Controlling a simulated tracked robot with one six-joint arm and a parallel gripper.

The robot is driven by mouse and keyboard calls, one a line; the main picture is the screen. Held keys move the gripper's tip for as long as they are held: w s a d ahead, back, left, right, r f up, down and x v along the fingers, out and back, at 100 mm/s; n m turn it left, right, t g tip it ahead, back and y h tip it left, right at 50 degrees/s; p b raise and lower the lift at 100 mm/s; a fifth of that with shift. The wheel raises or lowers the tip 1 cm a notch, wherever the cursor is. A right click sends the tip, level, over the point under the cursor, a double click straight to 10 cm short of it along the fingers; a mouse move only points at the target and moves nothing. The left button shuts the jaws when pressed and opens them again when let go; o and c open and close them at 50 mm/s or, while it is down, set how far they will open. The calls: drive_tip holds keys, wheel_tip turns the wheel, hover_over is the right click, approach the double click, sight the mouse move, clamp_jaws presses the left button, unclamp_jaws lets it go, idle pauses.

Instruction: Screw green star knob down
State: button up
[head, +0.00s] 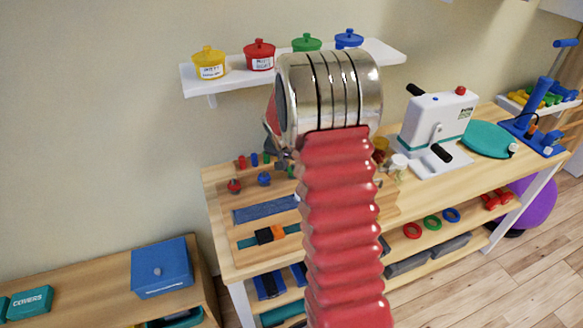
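My arm, a red ribbed sleeve with a polished metal wrist, fills the middle of the head view. Only a small dark grey part of my gripper (281,154) shows at the left edge of the wrist, over the wooden board on the bench; its fingertips are hidden. A red knob (234,186) and a blue knob (264,179) stand on the board to the left of my arm. A bit of green (291,172) shows beside the sleeve in line with them; it may be the green star knob, mostly hidden. I cannot tell whether the gripper touches it.
Small coloured pegs (254,160) stand behind the knobs. A wall shelf (386,53) with lidded pots is behind my wrist. A white crank machine (437,119) stands right on the bench (222,258). A blue box (160,268) sits on the low cabinet at left.

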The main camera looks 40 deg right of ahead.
drive_tip(key=m+g, duration=0.1)
drive_tip(key=m, duration=0.1)
drive_tip(key=w+m+h, duration=0.1)
drive_tip(key=m, duration=0.2)
drive_tip(key=shift+a+r+m+g, duration=0.2)
drive_tip(key=shift+m+g, duration=0.1)
drive_tip(key=shift+g, duration=0.1)
drive_tip(key=m+g, duration=0.2)
drive_tip(key=m, duration=0.3)
drive_tip(key=shift+w, duration=0.15)
drive_tip(key=shift+d+m, duration=0.1)
drive_tip(key=shift+m, duration=0.2)
drive_tip(key=o, duration=1.1)
drive_tip(key=shift+s+f, duration=0.1)
drive_tip(key=shift+s, duration=0.1)
drive_tip(key=shift+c, duration=0.2)
